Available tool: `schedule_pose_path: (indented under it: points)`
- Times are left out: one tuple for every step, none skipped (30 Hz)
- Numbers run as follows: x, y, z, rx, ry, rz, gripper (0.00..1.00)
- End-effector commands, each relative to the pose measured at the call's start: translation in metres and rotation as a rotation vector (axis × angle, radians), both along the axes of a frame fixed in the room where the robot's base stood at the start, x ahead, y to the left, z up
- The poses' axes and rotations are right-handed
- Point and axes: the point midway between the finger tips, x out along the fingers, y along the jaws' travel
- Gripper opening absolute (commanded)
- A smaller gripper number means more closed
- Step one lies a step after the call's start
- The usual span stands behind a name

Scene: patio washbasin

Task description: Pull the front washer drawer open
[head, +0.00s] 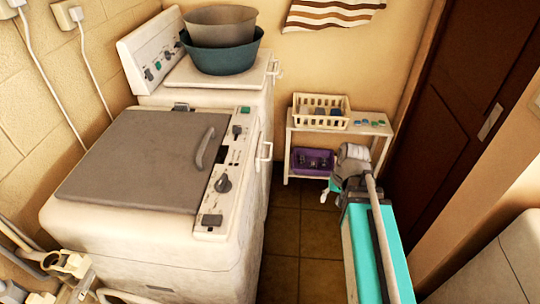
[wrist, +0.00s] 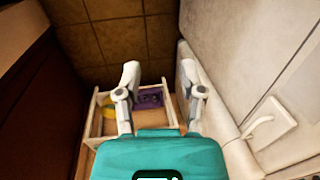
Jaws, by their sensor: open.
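The front washer (head: 130,240) is a white machine with a grey lid and a control panel along its right edge. A white handle (head: 265,152) stands out from its right face, near the far end. I see no gap of an open drawer there; most of that face is hidden by the steep angle. My gripper (head: 328,191) is to the right of the handle, over the floor aisle and apart from the washer. In the wrist view its fingers (wrist: 158,72) are spread and empty. A white handle (wrist: 262,125) shows on a white machine face at the right, outside the fingers.
A second washer (head: 220,93) with stacked basins (head: 222,40) stands behind. A small shelf (head: 297,124) holds a cream basket (head: 322,110) and a purple basket (head: 312,161). A dark door (head: 465,95) and a pale block (head: 505,265) bound the right. Tiled floor (head: 300,240) is free between.

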Motion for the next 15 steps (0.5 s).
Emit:
schedule_pose_path:
  points:
    - [0.015, 0.006, -0.011, 0.048, 0.002, -0.004, 0.51]
    - [0.021, 0.010, -0.014, 0.081, 0.003, -0.006, 0.51]
    - [0.030, 0.016, -0.018, 0.128, 0.005, -0.009, 0.51]
    - [0.037, 0.020, -0.021, 0.165, 0.006, -0.013, 0.51]
    - [0.045, 0.024, -0.023, 0.202, 0.008, -0.015, 0.51]
    - [0.055, 0.031, -0.026, 0.256, 0.009, -0.017, 0.51]
    - [0.062, 0.035, -0.028, 0.295, 0.010, -0.018, 0.51]
    - [0.070, 0.039, -0.029, 0.335, 0.011, -0.020, 0.51]
    - [0.080, 0.045, -0.030, 0.390, 0.011, -0.022, 0.51]
    - [0.087, 0.049, -0.031, 0.430, 0.011, -0.024, 0.51]
    - [0.095, 0.052, -0.031, 0.471, 0.010, -0.026, 0.51]
    - [0.105, 0.056, -0.031, 0.524, 0.009, -0.028, 0.51]
    - [0.113, 0.059, -0.031, 0.565, 0.008, -0.029, 0.51]
    - [0.121, 0.062, -0.031, 0.606, 0.007, -0.030, 0.51]
    - [0.131, 0.066, -0.030, 0.659, 0.006, -0.031, 0.51]
